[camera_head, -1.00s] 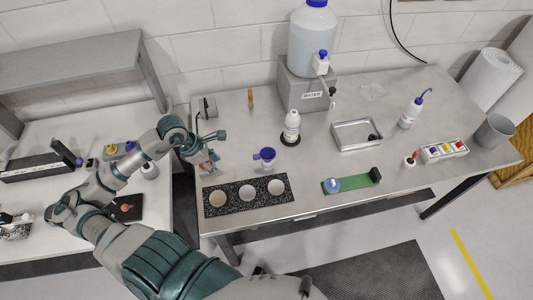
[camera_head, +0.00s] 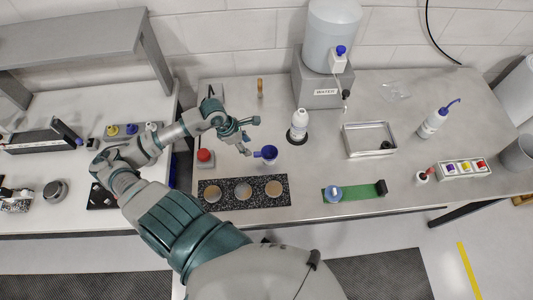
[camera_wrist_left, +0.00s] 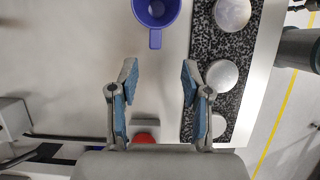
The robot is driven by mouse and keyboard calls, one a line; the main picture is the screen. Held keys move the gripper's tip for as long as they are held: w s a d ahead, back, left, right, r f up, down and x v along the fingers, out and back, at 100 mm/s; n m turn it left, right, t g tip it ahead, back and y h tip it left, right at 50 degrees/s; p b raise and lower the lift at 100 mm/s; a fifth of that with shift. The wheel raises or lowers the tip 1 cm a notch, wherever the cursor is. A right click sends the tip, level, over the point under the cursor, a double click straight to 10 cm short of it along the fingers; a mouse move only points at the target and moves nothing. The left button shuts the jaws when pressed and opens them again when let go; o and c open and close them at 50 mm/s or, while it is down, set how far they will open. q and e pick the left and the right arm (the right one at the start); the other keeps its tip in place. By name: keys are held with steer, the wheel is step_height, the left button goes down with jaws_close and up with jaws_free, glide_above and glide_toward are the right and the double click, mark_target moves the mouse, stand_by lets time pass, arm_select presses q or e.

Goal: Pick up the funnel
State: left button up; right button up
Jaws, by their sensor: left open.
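The blue funnel (camera_head: 267,154) stands on the table behind the speckled black board. In the left wrist view the funnel (camera_wrist_left: 156,12) shows at the top edge, partly cut off, with its handle tab pointing down toward the jaws. My left gripper (camera_head: 251,136) is just left of the funnel and a little above the table. It is open and empty, and its two blue-padded fingers (camera_wrist_left: 158,72) are apart, with the funnel beyond their tips. They do not touch the funnel. My right gripper is not seen.
The speckled board (camera_head: 222,197) with three round discs lies in front. A red button (camera_head: 205,156) stands left of the gripper. A white bottle (camera_head: 299,121) is behind the funnel to the right. A metal tray (camera_head: 369,139) and a green strip (camera_head: 355,192) lie further right.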

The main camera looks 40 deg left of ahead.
mark_target(256, 153)
arm_select(q)
steer(key=x, duration=0.5)
steer(key=shift+w+r+p, duration=0.1)
steer(key=shift+w+p, duration=0.2)
steer(key=p+x, duration=0.1)
steer(key=x, duration=0.3)
steer(key=shift+a, duration=0.1)
steer(key=shift+w+f, duration=0.2)
steer(key=shift+f, duration=0.35)
jaws_close()
